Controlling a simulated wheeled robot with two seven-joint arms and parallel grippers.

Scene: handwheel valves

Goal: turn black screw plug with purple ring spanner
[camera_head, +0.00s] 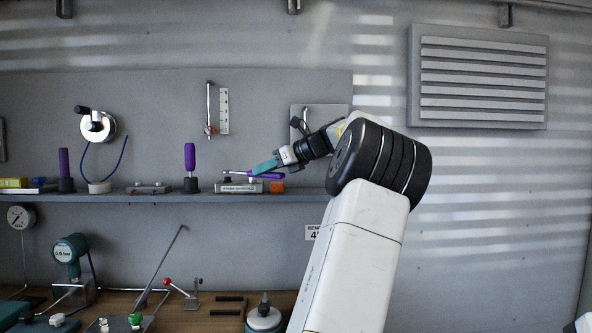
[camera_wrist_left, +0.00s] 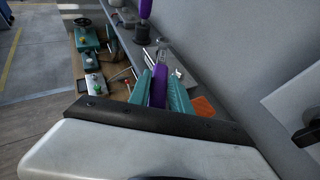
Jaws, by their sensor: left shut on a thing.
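The purple ring spanner (camera_head: 268,175) is gripped by its handle between the teal fingers of my left gripper (camera_head: 265,166), above the right part of the shelf. It lies roughly level, its ring end pointing left. In the left wrist view the purple handle (camera_wrist_left: 159,87) sits between both teal fingers, and the metal ring end reaches out beyond them. A light metal block (camera_head: 238,188) stands on the shelf below the ring end. I cannot make out the black screw plug, nor whether the ring is around it. My right gripper is not in view.
An orange block (camera_head: 277,187) lies just right of the metal block. An upright purple-handled tool (camera_head: 190,157) stands to the left on the shelf (camera_head: 150,198). A handwheel (camera_head: 98,125) is on the wall farther left. The bench below holds several fittings.

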